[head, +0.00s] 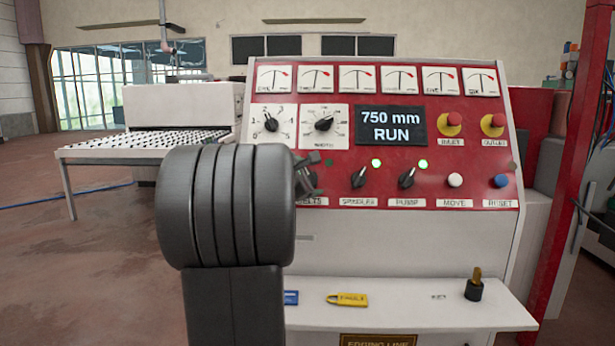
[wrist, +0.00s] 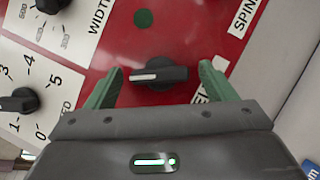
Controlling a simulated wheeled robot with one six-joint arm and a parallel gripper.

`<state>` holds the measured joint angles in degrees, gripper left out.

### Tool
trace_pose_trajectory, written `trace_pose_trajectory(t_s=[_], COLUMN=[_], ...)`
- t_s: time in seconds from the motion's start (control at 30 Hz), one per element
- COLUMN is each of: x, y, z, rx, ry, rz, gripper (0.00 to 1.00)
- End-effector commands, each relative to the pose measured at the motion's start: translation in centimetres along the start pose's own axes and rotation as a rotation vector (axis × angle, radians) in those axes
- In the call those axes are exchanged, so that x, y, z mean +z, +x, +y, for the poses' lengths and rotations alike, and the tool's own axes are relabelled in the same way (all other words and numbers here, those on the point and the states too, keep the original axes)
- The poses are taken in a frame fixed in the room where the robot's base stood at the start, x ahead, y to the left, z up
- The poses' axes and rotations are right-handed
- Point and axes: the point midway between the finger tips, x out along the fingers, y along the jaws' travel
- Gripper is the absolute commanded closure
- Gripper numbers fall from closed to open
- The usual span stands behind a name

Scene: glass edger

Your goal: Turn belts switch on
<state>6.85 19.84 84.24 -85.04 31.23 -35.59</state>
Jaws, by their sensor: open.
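The belts switch is a black rotary knob with a white pointer line; in the wrist view the knob (wrist: 158,73) sits on the red panel. My gripper (wrist: 161,74) is open, its two green fingers on either side of the knob, with visible gaps. Whether the fingertips reach the knob's depth is unclear. In the head view my gripper (head: 309,179) is at the panel and hides most of the knob above the partly covered belts label (head: 313,202). The belts lamp (head: 329,162) is dark green and unlit; it also shows in the wrist view (wrist: 143,18).
The spindles knob (head: 359,177) and pump knob (head: 407,178) are to the right, with lit green lamps. The display (head: 390,125) reads 750 mm RUN. A white button (head: 455,180), a blue button (head: 501,181) and two red-and-yellow stops are further right. A shelf juts out below.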

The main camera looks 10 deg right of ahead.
Motion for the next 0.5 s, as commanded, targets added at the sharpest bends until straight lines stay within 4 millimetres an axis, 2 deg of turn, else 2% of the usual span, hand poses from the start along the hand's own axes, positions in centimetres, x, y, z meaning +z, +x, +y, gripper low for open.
trace_pose_trajectory(t_s=[0.3,0.37,0.5], x=[0.02,0.02,0.02], y=[0.26,0.26,0.25], z=[-0.01,0.0,0.0], rx=[0.0,0.0,0.0], ry=[0.0,0.0,0.0], rz=[0.0,0.0,0.0], gripper=[0.23,0.33,0.6])
